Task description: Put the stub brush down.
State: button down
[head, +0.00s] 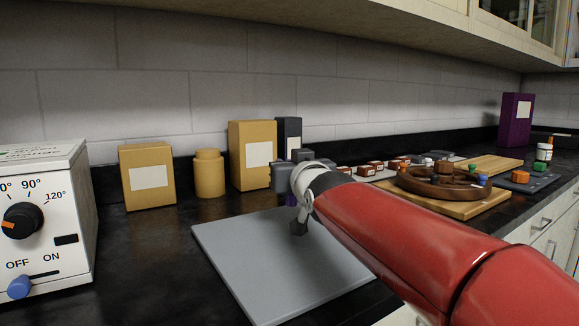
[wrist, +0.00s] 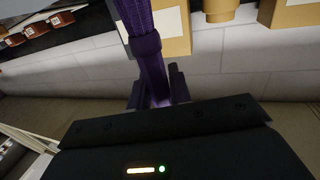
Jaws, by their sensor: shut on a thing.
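A purple stub brush (wrist: 148,50) rises from between the jaws in the wrist view, with a collar partway along it. My gripper (wrist: 154,88) is shut on it. In the head view the gripper (head: 289,177) is over the back part of a grey mat (head: 265,270), partly hidden by my red arm. I cannot tell whether the brush touches the mat. A small dark shape (head: 299,223) shows just below my wrist; I cannot tell what it is.
Behind the mat stand tan boxes (head: 149,177), a tan canister (head: 209,175) and a dark box (head: 289,130). A white dial device (head: 45,215) is at left. A round wooden tray (head: 443,186) stands on a board at right. The mat's front is bare.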

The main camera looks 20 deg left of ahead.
jog(key=shift+f+b, duration=0.55)
jog(key=shift+f, duration=0.1)
jog(key=c, duration=1.3)
grip_release()
jog(key=shift+f, duration=0.25)
jog(key=shift+a, duration=0.1)
jog(key=shift+s+d+r+p, duration=0.2)
jog(key=shift+s+r+p, duration=0.05)
jog(key=shift+r+p, duration=0.55)
jog(key=v, duration=1.1)
jog(key=shift+s+d+r, duration=0.1)
jog(key=shift+d, duration=0.1)
